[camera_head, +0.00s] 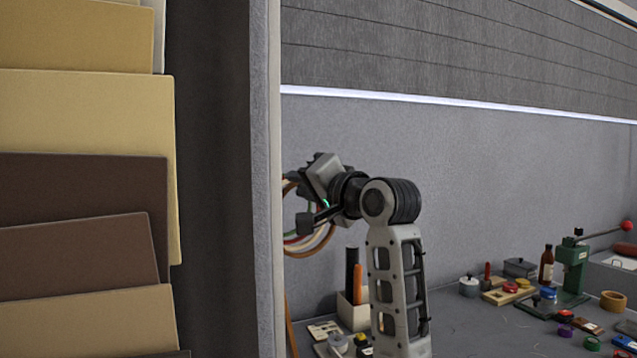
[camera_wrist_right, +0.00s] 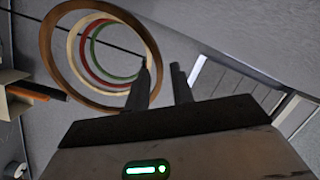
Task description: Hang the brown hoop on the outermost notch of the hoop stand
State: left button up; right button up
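The brown hoop (camera_wrist_right: 46,48) is the large outer ring in the right wrist view. Cream, red and green hoops (camera_wrist_right: 91,66) show inside its outline. A thin dark bar (camera_wrist_right: 118,45), seemingly part of the hoop stand, crosses the hoops. My right gripper (camera_wrist_right: 163,64) is open, with a gap between its fingers. The brown hoop's right edge passes close by the left finger; contact cannot be told. In the head view my right gripper (camera_head: 296,174) is raised beside the hoops, partly cut off by a panel edge. The notches are too small to make out. My left gripper is not in view.
A tall panel with tan and brown boards (camera_head: 85,120) blocks the left of the head view. A white box (camera_head: 352,312) with dark and orange rolls stands below my right arm. A green press (camera_head: 573,262), bottle and several small items crowd the table at right.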

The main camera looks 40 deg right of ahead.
jog(key=s+b, duration=0.2)
jog(key=s, duration=1.4)
jog(key=shift+d, duration=0.2)
jog(key=shift+f, duration=0.1)
